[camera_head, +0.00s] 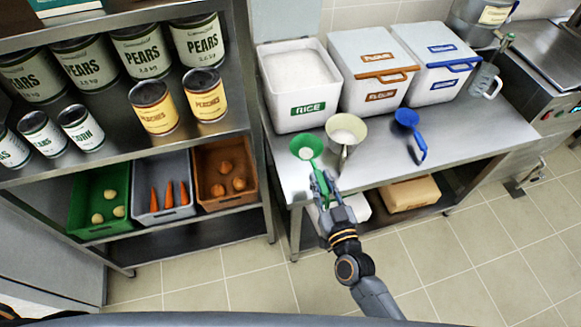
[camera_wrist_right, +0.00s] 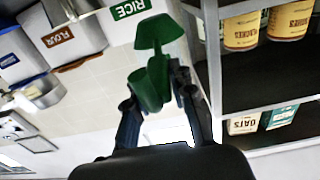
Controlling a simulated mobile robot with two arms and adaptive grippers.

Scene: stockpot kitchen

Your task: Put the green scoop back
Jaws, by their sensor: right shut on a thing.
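The green scoop (camera_head: 309,143) is held by its handle in my right gripper (camera_head: 321,183). Its round bowl points away from me, in front of the RICE bin and left of the cream container, with a small white patch inside. In the right wrist view the green scoop (camera_wrist_right: 150,84) sits between the two fingers of the gripper (camera_wrist_right: 160,88). The RICE bin (camera_head: 295,113) is white with a green label, open on top and full of white grains. My left gripper is not in view.
A cream container (camera_head: 355,148) with white contents and a blue scoop (camera_head: 410,117) stand on the steel table (camera_head: 460,140). Two lidded bins, with orange (camera_head: 362,50) and blue (camera_head: 430,45) handles, stand right of the rice. A shelf with cans and vegetable crates (camera_head: 163,200) is at the left.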

